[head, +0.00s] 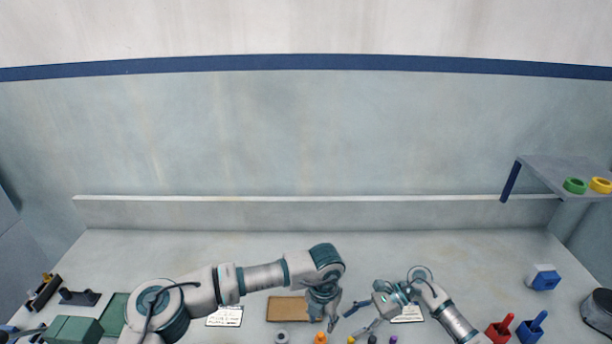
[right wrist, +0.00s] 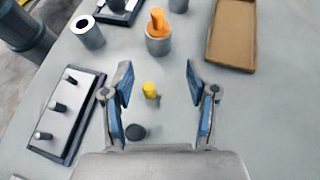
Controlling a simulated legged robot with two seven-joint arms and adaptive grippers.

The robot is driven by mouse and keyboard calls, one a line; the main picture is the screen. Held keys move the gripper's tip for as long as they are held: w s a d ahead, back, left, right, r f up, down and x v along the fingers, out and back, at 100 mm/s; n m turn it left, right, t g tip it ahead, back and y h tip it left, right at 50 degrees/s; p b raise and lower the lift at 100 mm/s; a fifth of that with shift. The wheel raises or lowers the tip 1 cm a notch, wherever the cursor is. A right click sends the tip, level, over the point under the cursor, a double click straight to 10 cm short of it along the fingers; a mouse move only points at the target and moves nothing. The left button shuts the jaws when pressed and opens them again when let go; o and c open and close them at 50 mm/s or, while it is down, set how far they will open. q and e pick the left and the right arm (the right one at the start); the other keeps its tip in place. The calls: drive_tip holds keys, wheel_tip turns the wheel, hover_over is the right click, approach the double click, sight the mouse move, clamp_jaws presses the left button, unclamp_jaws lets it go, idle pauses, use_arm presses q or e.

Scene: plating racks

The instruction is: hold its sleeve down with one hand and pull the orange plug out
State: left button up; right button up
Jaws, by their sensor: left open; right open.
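The orange plug (right wrist: 157,21) stands upright in a short grey sleeve (right wrist: 158,45), ahead of my right gripper in the right wrist view. The plug also shows at the bottom edge of the head view (head: 320,337), where its sleeve is hard to make out. My right gripper (right wrist: 157,78) is open and empty, its fingers apart above a small yellow piece (right wrist: 150,90), short of the orange plug. In the head view my right gripper (head: 358,320) lies right of the orange plug. My left gripper (head: 324,320) is open, pointing down just above the plug in the picture.
A tan tray (right wrist: 232,60) lies beside the sleeve. An empty grey sleeve (right wrist: 88,35), a dark round piece (right wrist: 135,131) and a rack with pegs (right wrist: 60,125) are nearby. Red (head: 499,329) and blue (head: 531,328) holders stand at right. The table's back is clear.

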sight(324, 341)
drive_tip(key=x, duration=1)
drive_tip(key=shift+f, duration=0.1)
clamp_jaws()
drive_tip(key=shift+o, duration=0.9)
unclamp_jaws()
drive_tip(key=shift+c, duration=0.3)
clamp_jaws()
